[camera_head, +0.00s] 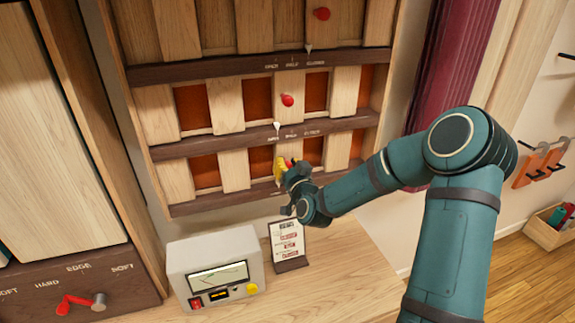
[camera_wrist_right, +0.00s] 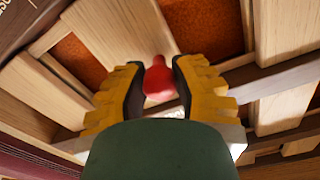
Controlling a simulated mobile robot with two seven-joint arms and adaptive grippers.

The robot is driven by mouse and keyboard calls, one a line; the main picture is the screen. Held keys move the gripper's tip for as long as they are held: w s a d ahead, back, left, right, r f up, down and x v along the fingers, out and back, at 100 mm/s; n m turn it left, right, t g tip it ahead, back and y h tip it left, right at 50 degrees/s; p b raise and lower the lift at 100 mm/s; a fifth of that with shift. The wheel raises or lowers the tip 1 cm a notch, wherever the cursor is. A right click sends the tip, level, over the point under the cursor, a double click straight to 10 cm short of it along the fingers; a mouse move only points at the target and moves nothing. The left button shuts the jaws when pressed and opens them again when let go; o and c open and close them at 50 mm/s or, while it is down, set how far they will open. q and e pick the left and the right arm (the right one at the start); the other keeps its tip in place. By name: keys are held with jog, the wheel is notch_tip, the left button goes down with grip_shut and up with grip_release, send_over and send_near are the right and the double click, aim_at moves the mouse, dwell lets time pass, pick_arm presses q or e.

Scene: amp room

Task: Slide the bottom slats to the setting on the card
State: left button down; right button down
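The bottom slats (camera_head: 234,168) are pale wooden boards with rust-orange gaps between them, in the lowest row of the wall frame. My right gripper (camera_head: 285,168) is at this row, its yellow fingers on either side of a red knob (camera_wrist_right: 158,82). In the wrist view the dark finger pads appear to touch the knob on both sides. The scale on the bottom rail is mostly hidden by my gripper. The card (camera_head: 288,245) stands upright in a dark holder on the counter; its lines are too small to read surely. My left gripper is not in view.
The middle row has a red knob (camera_head: 288,100) and a white pointer (camera_head: 277,127) near its scale's left end. The top row has another red knob (camera_head: 322,14). A white box (camera_head: 216,265) with a screen stands left of the card. A maroon curtain hangs right.

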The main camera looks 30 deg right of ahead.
jog(key=d+b, duration=0.1)
jog(key=d, duration=0.1)
jog(key=s+d+b, duration=0.1)
jog(key=d, duration=0.2)
jog(key=s+d+b, duration=0.1)
jog(key=d, duration=0.2)
jog(key=shift+d, duration=0.15)
jog(key=shift+r, duration=0.15)
jog(key=c, duration=0.7)
grip_release()
jog(key=shift+d, duration=0.15)
jog(key=shift+c, duration=0.2)
jog(key=v, duration=1.2)
